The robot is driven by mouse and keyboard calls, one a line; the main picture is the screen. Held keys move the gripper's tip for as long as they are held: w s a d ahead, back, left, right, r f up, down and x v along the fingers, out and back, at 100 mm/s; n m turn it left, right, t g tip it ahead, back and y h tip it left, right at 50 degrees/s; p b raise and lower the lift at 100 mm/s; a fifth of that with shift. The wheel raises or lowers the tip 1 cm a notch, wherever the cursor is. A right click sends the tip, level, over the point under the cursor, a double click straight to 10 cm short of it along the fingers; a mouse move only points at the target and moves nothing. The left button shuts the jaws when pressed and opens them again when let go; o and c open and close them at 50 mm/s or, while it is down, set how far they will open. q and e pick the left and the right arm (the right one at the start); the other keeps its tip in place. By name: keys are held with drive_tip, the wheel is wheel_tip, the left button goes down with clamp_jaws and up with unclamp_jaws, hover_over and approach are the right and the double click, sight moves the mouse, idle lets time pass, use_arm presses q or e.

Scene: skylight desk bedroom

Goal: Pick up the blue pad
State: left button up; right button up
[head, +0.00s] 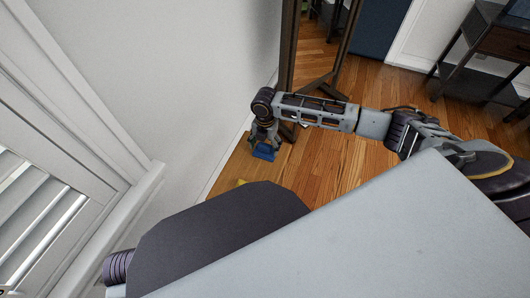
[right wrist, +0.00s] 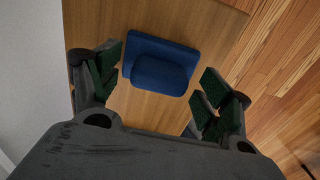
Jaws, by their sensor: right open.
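The blue pad (right wrist: 160,65) lies on a light wooden surface in the right wrist view, with a raised rounded block on a flat base. In the head view the blue pad (head: 263,152) shows just below my right gripper (head: 264,142), partly covered by it. My right gripper (right wrist: 158,98) is open and empty. Its green-padded fingers stand to the left and right of the pad, apart from it. My left gripper is not in view.
The wooden surface (head: 232,172) sits by the white wall, with a small yellow item (head: 241,183) on it. A dark-framed standing mirror (head: 290,60) is close behind my right arm. A dark desk (head: 490,45) stands at the far right. Wooden floor (head: 340,165) is open to the right.

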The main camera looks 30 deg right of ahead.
sight(265, 145)
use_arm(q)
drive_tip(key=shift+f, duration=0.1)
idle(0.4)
use_arm(e)
drive_tip(key=c, duration=1.1)
drive_tip(key=shift+r, duration=0.1)
drive_tip(key=shift+r+p, duration=0.3)
drive_tip(key=shift+r, duration=0.15)
wheel_tip(265, 145, up, 5)
drive_tip(key=shift+f+p, duration=0.15)
drive_tip(key=shift+p, duration=0.8)
wheel_tip(265, 145, up, 3)
drive_tip(key=shift+f+p, duration=0.1)
drive_tip(key=shift+p, duration=0.4)
drive_tip(key=shift+r, duration=0.65)
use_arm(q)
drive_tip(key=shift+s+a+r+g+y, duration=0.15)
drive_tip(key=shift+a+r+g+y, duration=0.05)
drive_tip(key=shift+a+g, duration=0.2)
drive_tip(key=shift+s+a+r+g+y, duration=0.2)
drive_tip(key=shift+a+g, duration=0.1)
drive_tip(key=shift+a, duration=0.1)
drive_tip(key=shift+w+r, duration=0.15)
